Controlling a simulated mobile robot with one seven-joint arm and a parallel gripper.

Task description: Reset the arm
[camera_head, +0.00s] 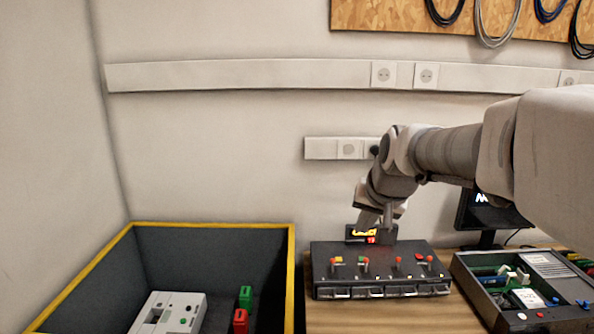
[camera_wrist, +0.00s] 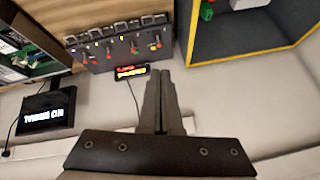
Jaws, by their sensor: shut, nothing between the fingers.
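My arm reaches in from the right in the head view and bends down at the wrist. My gripper (camera_head: 376,220) points down near the back edge of a dark box with red and green knobs (camera_head: 375,258). In the wrist view my gripper (camera_wrist: 159,75) has its two fingers pressed together with nothing between them. The knob box (camera_wrist: 120,48) and a small display with lit text (camera_wrist: 131,71) lie beyond the fingertips there. The same display (camera_head: 362,233) is partly hidden behind my gripper in the head view.
A dark bin with a yellow rim (camera_head: 215,226) stands at left, holding a grey device (camera_head: 170,312) and green and red pieces. An open electronics case (camera_head: 520,292) lies at right, with a monitor (camera_head: 482,217) behind. Bare wooden table (camera_head: 400,316) shows in front of the knob box.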

